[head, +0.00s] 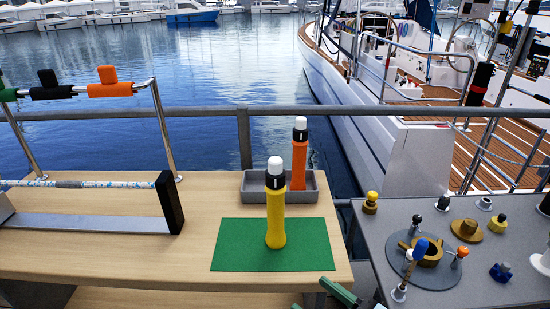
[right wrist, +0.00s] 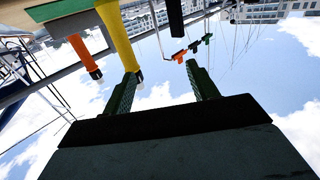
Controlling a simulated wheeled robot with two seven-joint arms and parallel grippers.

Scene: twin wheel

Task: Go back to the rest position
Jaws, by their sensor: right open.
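My right gripper (head: 312,294) shows at the bottom edge of the head view, by the front right corner of the wooden table (head: 130,255). In the right wrist view its two dark green fingers (right wrist: 163,86) are apart with nothing between them. A yellow cylinder (head: 276,218) with a black collar and white tip stands upright on the green mat (head: 225,245). It also shows upside down in the right wrist view (right wrist: 115,35), behind the left-hand finger. My left gripper is in neither view.
An orange cylinder (head: 298,165) stands in a grey tray (head: 318,190) behind the mat. A metal rail frame (head: 155,100) with coloured clips and a rope (head: 100,184) are at left. A grey table (head: 380,235) with several small fittings is at right. A railing (head: 220,112) runs behind.

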